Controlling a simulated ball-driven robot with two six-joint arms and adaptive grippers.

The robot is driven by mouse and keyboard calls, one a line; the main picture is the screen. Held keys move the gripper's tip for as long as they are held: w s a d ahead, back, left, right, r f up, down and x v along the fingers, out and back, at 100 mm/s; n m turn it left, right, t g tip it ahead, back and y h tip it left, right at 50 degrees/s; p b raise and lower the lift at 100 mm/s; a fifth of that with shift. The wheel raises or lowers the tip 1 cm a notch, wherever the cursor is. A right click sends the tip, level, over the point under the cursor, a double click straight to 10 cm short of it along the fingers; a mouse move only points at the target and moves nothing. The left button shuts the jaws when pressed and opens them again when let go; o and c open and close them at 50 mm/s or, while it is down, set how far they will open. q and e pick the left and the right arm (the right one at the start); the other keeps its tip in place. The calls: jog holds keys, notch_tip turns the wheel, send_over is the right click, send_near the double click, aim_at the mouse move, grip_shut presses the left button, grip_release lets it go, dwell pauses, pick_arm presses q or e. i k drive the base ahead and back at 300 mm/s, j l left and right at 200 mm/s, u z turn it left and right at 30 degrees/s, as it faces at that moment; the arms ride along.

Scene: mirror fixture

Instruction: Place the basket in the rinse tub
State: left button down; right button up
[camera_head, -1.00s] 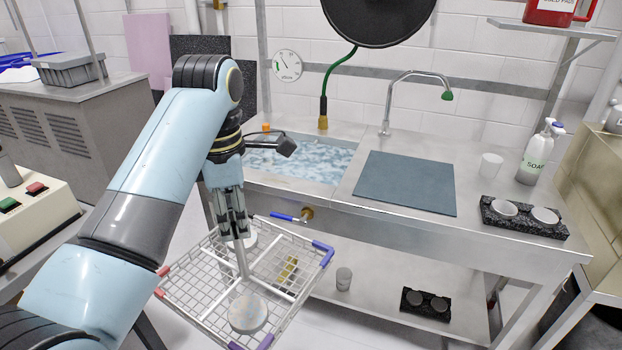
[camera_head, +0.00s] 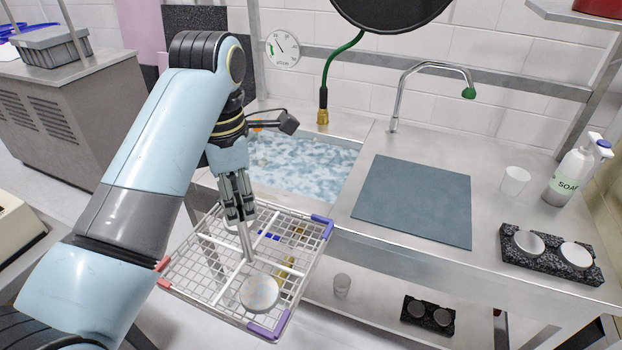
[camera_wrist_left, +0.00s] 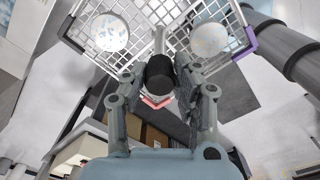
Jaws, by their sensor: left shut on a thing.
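My left gripper (camera_head: 240,214) is shut on the upright handle post of the wire basket (camera_head: 205,278). The basket is white wire with red, blue and purple corner pieces and hangs in front of the sink counter. A round whitish disc (camera_head: 259,293) lies in it. In the left wrist view the fingers (camera_wrist_left: 160,85) close around the dark knob of the post, and two discs show in the basket (camera_wrist_left: 172,14). The rinse tub (camera_head: 300,165), filled with foamy water, lies behind the basket and gripper; the arm hides its left part. My right gripper is not in view.
A blue-grey mat (camera_head: 415,200) covers the counter right of the tub, below a tap (camera_head: 435,70). A green hose (camera_head: 327,85) rises behind the tub. A cup (camera_head: 515,180), soap bottle (camera_head: 572,175) and black holder (camera_head: 550,252) stand at right.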

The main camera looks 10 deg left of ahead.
aim_at(306, 190)
jog(key=i, duration=1.35)
